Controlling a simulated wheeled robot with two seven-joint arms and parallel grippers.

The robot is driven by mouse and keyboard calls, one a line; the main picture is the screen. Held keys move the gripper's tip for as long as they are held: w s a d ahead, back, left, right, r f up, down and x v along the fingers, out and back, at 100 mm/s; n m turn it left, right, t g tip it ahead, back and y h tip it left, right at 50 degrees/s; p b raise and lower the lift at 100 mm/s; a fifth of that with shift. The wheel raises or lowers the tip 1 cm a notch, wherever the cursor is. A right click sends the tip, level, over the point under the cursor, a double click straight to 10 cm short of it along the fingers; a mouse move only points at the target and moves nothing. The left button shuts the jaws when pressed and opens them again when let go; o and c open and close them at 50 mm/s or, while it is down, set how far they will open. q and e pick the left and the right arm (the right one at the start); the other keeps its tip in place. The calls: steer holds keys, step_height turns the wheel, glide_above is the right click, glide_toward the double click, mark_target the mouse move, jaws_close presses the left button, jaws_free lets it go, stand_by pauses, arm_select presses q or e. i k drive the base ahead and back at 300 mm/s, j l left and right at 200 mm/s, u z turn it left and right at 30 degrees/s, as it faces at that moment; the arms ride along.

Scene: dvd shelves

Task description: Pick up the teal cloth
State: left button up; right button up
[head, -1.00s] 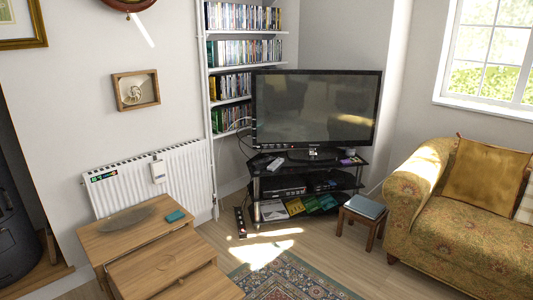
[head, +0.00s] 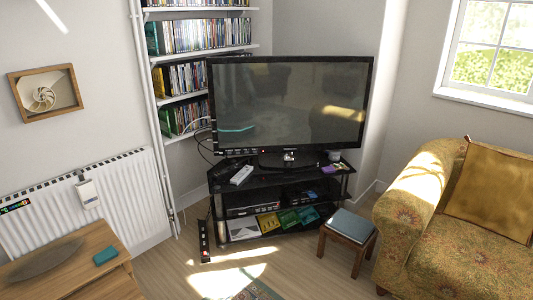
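The teal cloth (head: 106,255) is a small folded piece. It lies flat on the wooden side table (head: 72,241) at the lower left of the head view, near the table's right edge. Neither of my grippers shows in this view, and nothing touches the cloth from above.
A grey oval dish (head: 44,262) lies left of the cloth. A white radiator (head: 125,195) stands behind the table. A black TV stand (head: 225,205) with a TV (head: 290,105), a small stool (head: 347,227) and a patterned sofa (head: 455,255) lie to the right. Some wooden floor (head: 300,262) is clear.

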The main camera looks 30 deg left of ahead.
mark_target(110, 252)
steer(key=i, duration=0.6)
steer(key=i+l, duration=0.15)
steer(key=i, duration=0.45)
steer(key=i+j+u, duration=0.1)
steer(key=i+u, duration=0.2)
steer(key=u, duration=0.15)
steer(key=i+u, duration=0.3)
steer(key=u, duration=0.2)
steer(key=i+u, duration=0.3)
steer(key=u, duration=0.15)
steer(key=i+j+u, duration=0.1)
steer(key=u, duration=0.3)
steer(key=i+u, duration=0.5)
steer(key=u, duration=0.25)
steer(key=i+l+u, duration=0.15)
steer(key=u, duration=0.25)
steer(key=i+l+u, duration=0.15)
steer(key=i+u, duration=0.3)
steer(key=i, duration=0.1)
